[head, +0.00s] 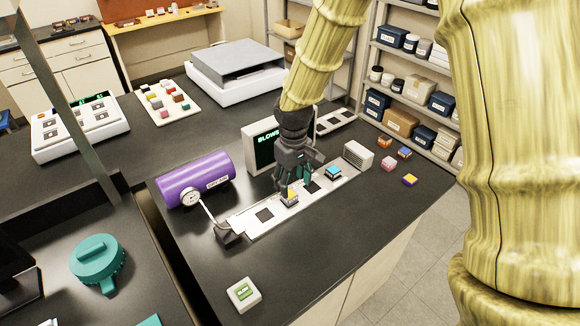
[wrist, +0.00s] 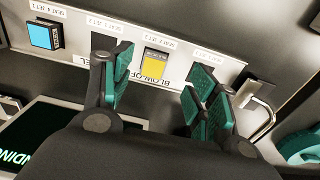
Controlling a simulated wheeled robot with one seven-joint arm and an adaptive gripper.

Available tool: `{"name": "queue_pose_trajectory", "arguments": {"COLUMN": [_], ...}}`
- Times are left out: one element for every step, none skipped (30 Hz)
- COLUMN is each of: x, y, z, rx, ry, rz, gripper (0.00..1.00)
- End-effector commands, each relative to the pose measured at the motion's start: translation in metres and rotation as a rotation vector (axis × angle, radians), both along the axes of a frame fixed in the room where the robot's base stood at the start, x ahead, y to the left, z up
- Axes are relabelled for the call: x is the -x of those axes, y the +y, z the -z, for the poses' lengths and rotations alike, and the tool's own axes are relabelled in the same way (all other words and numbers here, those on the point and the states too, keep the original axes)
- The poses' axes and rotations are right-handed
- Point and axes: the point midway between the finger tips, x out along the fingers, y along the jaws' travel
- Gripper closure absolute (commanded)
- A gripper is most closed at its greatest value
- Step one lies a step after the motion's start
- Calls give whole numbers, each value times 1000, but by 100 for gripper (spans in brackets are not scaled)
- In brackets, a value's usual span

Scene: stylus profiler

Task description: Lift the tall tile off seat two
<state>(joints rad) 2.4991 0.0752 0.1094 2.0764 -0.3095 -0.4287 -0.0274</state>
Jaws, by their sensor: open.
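The tile on seat two (head: 289,198) has a yellow top with a pale band and sits on the white blow-off panel (head: 249,227). It also shows in the wrist view (wrist: 153,66), beyond and between the fingers. My gripper (head: 293,184) is open over the panel at this tile; in the wrist view its teal-padded fingers (wrist: 160,82) stand apart with nothing between them. Whether they touch the tile, I cannot tell. A blue-topped tile (head: 333,173) sits on seat four and also shows in the wrist view (wrist: 41,37). Seats one and three show bare dark squares.
A purple cylinder with a gauge (head: 195,179) lies left of the panel. A small screen (head: 262,146) stands behind my gripper. A grey vented box (head: 357,156) is at the panel's far end, near loose coloured blocks (head: 388,163). A green-button box (head: 243,294) sits in front.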

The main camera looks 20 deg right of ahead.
Motion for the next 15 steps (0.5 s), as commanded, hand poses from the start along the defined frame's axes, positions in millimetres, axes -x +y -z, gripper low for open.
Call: {"name": "queue_pose_trajectory", "arguments": {"x": [-5,-8,-11,-13,-15,-17,-18,-18,-18,-18,-17,-16,-15,-14,-13], "y": [0,0,0,0,0,0,0,0,-1,-1,-2,-2,-2,-2,-2], "z": [9,14,21,26,31,37,41,45,50,53,55,58,60,62,64], "rx": [1,0,0,0,1,0,0,0,-1,-1,-1,-1,-1,0,-1], "ry": [7,12,14,17,19,20,20,20,22,22,21,18,17,17,15], "rz": [0,0,0,0,0,1,1,1,1,2,3,3,3,3,2], "gripper": [41,41,41,41,41,41,41,41,41,41,41,41,41,41,41]}}
